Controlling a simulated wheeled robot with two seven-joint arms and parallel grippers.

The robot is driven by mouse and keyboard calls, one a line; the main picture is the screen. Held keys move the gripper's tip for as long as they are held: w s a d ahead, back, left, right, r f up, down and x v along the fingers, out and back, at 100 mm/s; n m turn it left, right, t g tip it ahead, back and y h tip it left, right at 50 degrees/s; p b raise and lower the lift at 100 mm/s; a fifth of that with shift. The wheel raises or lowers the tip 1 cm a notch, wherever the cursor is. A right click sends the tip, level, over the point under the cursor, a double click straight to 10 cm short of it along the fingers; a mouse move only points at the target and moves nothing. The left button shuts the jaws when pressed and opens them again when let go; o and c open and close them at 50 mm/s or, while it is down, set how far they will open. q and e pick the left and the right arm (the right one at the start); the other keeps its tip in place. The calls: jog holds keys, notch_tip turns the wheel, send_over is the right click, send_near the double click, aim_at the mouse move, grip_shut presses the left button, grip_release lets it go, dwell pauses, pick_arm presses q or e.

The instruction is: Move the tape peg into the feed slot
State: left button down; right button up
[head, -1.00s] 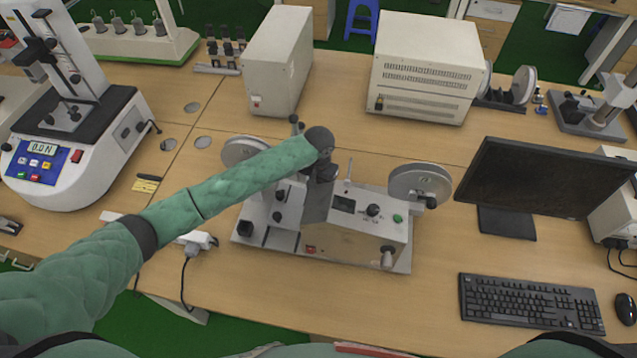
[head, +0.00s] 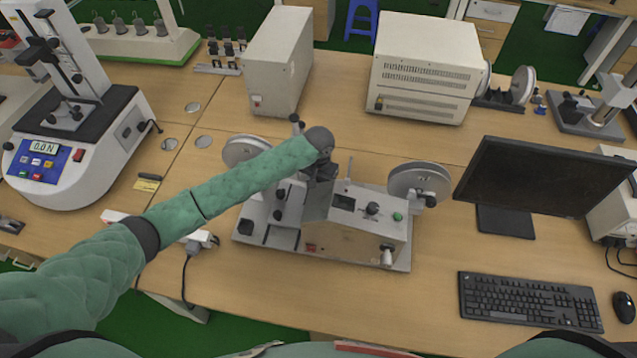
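My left arm reaches in from the left, over a grey taping machine (head: 350,240) with a reel on each side. My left gripper (head: 318,195) is at the machine's middle, behind the control box and below my dark wrist. Its fingers are mostly hidden, so I cannot tell if it is open or shut. The left reel (head: 238,150) is partly covered by my arm. The right reel (head: 418,178) shows clearly. I cannot make out the tape peg or the feed slot. My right gripper is not in view.
A monitor (head: 545,180) and a keyboard (head: 530,303) stand to the right of the machine. A white force tester (head: 90,165) stands at the left. Two beige boxes stand behind, a tall one (head: 280,60) and a wide one (head: 425,65). The wooden table (head: 400,310) is bare in front of the machine.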

pick_arm(q)
jog(key=f, duration=0.1)
jog(key=s+f, duration=0.1)
jog(key=f, duration=0.1)
jog(key=shift+s+a, duration=0.15)
jog(key=shift+a, duration=0.15)
jog(key=shift+r, duration=0.1)
jog(key=shift+w+d+r+p, duration=0.1)
jog(key=shift+w+r+p, duration=0.1)
jog(key=shift+r, duration=0.5)
jog(key=shift+w+r+p, duration=0.15)
jog(key=shift+w+r, duration=0.05)
jog(key=shift+r, duration=0.45)
jog(key=shift+w+d+r, duration=0.1)
jog(key=shift+r, duration=1.85)
jog(key=shift+f, duration=0.1)
jog(key=shift+f, duration=2)
